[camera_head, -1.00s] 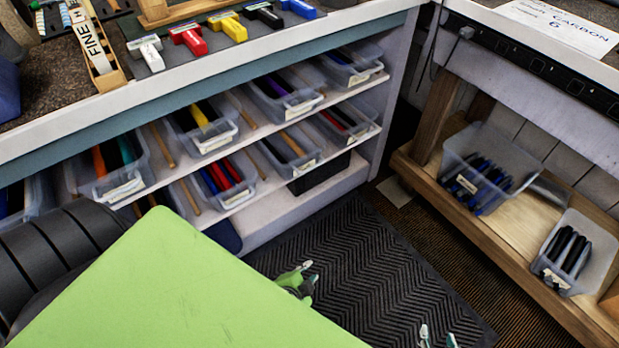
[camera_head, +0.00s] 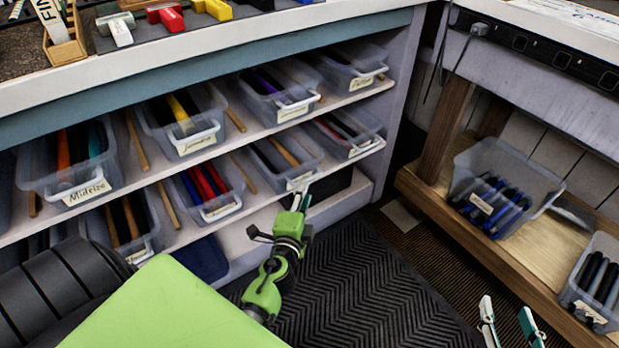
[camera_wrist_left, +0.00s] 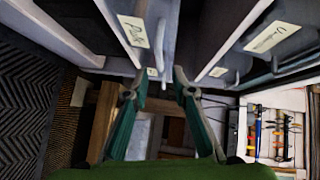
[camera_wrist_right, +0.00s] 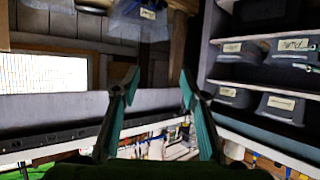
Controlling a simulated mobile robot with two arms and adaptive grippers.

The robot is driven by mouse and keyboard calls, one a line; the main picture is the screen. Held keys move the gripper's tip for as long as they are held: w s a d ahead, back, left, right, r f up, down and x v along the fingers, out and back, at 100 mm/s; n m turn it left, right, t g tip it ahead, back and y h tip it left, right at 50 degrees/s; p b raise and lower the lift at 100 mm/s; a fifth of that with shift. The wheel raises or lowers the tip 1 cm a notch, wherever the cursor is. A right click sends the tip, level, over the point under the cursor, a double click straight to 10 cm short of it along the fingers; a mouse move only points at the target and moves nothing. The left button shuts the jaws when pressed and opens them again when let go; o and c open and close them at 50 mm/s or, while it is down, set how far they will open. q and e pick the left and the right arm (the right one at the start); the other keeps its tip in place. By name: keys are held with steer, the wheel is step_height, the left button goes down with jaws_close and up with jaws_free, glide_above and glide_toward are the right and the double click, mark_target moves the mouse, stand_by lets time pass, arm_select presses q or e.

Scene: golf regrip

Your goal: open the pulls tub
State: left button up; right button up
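A tub with a handle and a label starting with "Pu" (camera_wrist_left: 133,31) shows at the upper left of the left wrist view; the rest of the word is too blurred to read. I cannot tell for sure which head-view tub it is. My left gripper (camera_head: 301,196) is just in front of a clear tub (camera_head: 284,153) on the lower shelf, whose label I cannot read. Its fingers (camera_wrist_left: 158,88) are apart with nothing between them, near the tub fronts. My right gripper (camera_head: 508,322) is open and empty at the lower right, also seen in its wrist view (camera_wrist_right: 160,88).
More labelled clear tubs, one marked Midsize (camera_head: 85,190), fill both shelves (camera_head: 172,172) under the bench. A wooden rack (camera_head: 440,205) at right holds two open bins (camera_head: 500,165) of grips. A black mat (camera_head: 350,270) covers the free floor.

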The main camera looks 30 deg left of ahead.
mark_target(309, 180)
arm_select(q)
steer(key=x, duration=0.6)
steer(key=shift+w+f, duration=0.1)
steer(key=shift+w, duration=0.1)
steer(key=shift+w+a+f, duration=0.1)
steer(key=shift+w+a, duration=0.25)
steer(key=shift+w, duration=0.3)
arm_select(e)
steer(key=shift+w+a+r+t, duration=0.2)
steer(key=shift+w+r+t, duration=0.15)
steer(key=shift+r, duration=0.35)
arm_select(q)
jaws_close()
